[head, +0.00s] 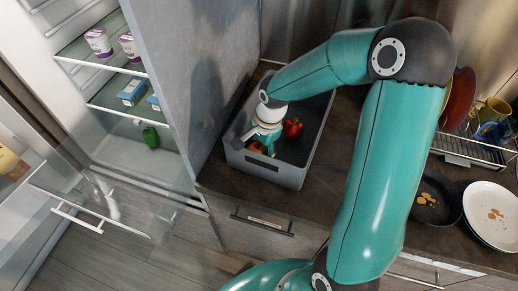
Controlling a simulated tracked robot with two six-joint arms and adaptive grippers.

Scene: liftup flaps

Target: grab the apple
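A grey bin (272,172) stands on the dark counter. A red, rounded item (293,128) lies in it; at this size I cannot tell whether it is an apple or a pepper. An orange-brown item (257,146) lies low in the bin, partly hidden by my gripper. My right arm reaches over from the right. Its gripper (261,148) points down into the bin, left of the red item and close above the orange-brown one. The fingers are small and partly hidden, so I cannot tell their opening or any grip. My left gripper is not in view.
An open fridge at left holds cartons (132,91), tubs (98,42) and a green vegetable (151,137). Its grey door or side panel (200,90) rises just left of the bin. At right are a dish rack (473,148), a dark pan (436,198) and a white plate (491,214).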

